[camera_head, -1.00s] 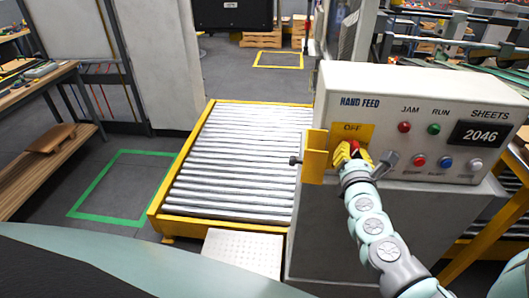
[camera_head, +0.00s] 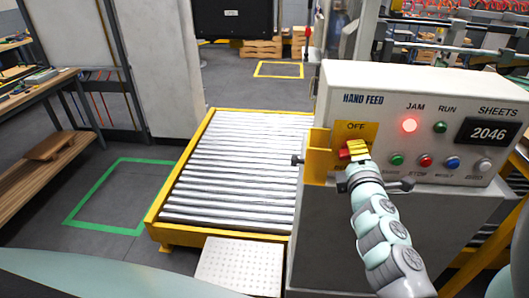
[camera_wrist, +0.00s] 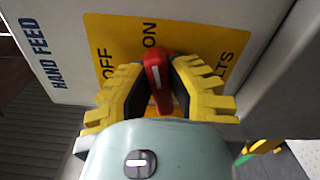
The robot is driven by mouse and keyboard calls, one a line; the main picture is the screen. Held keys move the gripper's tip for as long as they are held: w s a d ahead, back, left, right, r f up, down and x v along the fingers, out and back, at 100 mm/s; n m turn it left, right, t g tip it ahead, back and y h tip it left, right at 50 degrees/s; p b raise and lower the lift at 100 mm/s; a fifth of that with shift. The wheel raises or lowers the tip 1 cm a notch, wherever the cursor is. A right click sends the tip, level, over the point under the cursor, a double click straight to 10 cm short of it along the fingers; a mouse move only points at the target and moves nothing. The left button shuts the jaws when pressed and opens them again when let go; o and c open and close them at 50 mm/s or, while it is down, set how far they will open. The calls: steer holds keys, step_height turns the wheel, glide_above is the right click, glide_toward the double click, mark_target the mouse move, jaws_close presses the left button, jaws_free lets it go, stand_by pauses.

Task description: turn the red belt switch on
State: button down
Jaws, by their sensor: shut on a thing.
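The red belt switch (camera_head: 345,153) sits on a yellow plate (camera_head: 356,128) marked OFF at the left of the control box. In the wrist view the red handle (camera_wrist: 157,72) has a white stripe, and its long side points roughly toward the word ON. My gripper (camera_head: 354,152) is shut on the switch handle. In the wrist view its yellow ribbed fingers (camera_wrist: 157,82) lie on either side of the handle. The fingers hide part of the handle and plate.
The control box (camera_head: 375,85) has a lit red JAM lamp (camera_head: 409,125), a dark green RUN lamp (camera_head: 440,127) and a row of buttons. A yellow bracket (camera_head: 318,157) sticks out just left of the switch. A roller conveyor (camera_head: 240,165) lies to the left.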

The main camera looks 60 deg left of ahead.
steer(key=shift+w+d+f+m, duration=0.1)
steer(key=shift+f+m, duration=0.1)
steer(key=shift+m, duration=1.2)
steer(key=c, duration=0.9)
jaws_free()
steer(key=v, duration=1.2)
